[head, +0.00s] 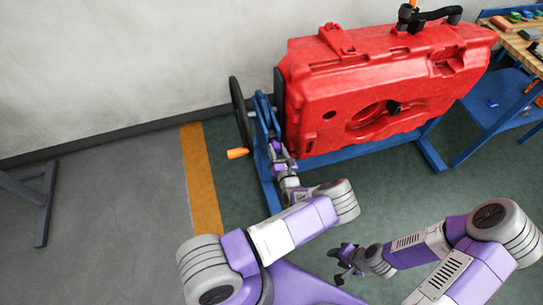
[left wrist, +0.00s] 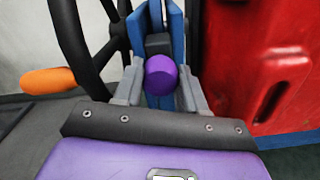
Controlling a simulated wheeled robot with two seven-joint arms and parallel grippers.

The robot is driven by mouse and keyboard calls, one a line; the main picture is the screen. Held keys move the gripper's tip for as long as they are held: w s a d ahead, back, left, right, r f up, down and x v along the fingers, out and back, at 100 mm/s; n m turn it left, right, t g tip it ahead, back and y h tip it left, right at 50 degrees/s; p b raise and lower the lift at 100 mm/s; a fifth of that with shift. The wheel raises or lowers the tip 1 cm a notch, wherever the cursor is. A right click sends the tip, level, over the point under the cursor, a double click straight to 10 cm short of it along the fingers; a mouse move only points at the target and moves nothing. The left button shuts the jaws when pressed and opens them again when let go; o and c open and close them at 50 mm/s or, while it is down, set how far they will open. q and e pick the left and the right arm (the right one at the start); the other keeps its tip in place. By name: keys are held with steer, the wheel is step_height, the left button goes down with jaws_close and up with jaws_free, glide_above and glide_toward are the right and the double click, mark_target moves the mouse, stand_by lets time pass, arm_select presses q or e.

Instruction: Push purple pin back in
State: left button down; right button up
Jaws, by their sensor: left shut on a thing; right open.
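The purple pin (left wrist: 161,75) shows its round end in the left wrist view, at the blue frame post (left wrist: 177,45). My left gripper (left wrist: 160,92) has its two grey fingers on either side of the pin and is shut on it. In the head view the left gripper (head: 279,158) is at the blue stand, by the left end of the red tank, and the pin is small there. How deep the pin sits cannot be told. My right gripper (head: 341,263) is open and empty, low over the floor at the lower middle.
The red tank (head: 350,65) is held on the blue stand (head: 432,152). A black handwheel (head: 238,112) with an orange handle (head: 238,153) is close left of my left gripper. A workbench (head: 520,45) with small items stands at the right.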

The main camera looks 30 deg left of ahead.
arm_select(q)
steer(key=shift+w+r, duration=0.2)
steer(key=shift+r, duration=0.1)
steer(key=c, duration=0.6)
jaws_free()
steer(key=shift+a+f, duration=0.1)
steer(key=shift+c, duration=0.2)
steer(key=p+v, duration=0.1)
steer(key=v, duration=0.6)
steer(key=shift+s+d, duration=0.25)
steer(key=shift+s, duration=0.05)
